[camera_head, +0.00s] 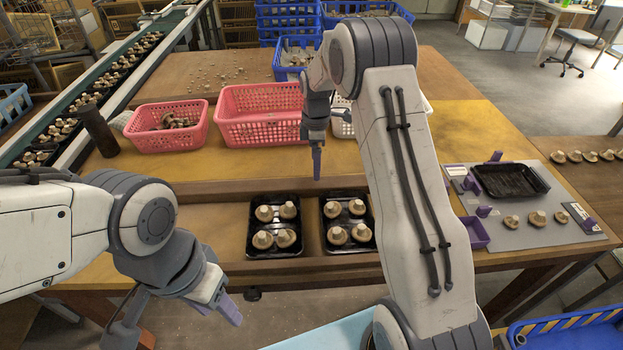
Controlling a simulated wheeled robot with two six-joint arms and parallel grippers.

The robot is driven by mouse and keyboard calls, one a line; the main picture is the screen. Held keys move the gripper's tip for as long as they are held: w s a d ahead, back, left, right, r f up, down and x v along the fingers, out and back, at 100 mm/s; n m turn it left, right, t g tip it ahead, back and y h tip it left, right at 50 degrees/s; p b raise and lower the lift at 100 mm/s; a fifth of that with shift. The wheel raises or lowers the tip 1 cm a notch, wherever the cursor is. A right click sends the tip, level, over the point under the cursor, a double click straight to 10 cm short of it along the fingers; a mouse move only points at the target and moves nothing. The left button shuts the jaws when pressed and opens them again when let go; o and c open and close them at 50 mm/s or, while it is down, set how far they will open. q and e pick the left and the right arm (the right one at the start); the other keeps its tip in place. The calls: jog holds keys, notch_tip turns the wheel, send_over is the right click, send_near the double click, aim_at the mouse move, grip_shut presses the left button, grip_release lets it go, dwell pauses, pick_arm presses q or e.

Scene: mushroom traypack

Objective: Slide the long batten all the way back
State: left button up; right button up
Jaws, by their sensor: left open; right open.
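A long wooden strip (215,188), which looks like the long batten, runs left to right across the table behind two black trays. Its right part is hidden behind my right arm. A short wooden divider (311,228) stands between the trays. My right gripper (317,160) points down just behind or above the strip, near the trays' back edge; it is seen edge-on and holds nothing visible. I cannot tell whether it touches the strip. My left gripper (178,316) is open and empty, low at the table's front edge, left of the trays.
The left black tray (251,235) and right black tray (324,222) hold mushrooms. Pink baskets (165,108) (262,134) stand behind. A grey board (515,232) with an empty black tray (508,180) lies right. A dark cylinder (98,132) stands left.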

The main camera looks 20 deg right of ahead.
aim_at(310, 183)
jog(key=f, duration=0.2)
jog(key=a+f, duration=0.1)
jog(key=f, duration=0.5)
jog(key=shift+w+a+f, duration=0.1)
jog(key=shift+w+a, duration=0.05)
jog(key=shift+a, duration=0.2)
jog(key=shift+d, duration=0.1)
grip_shut()
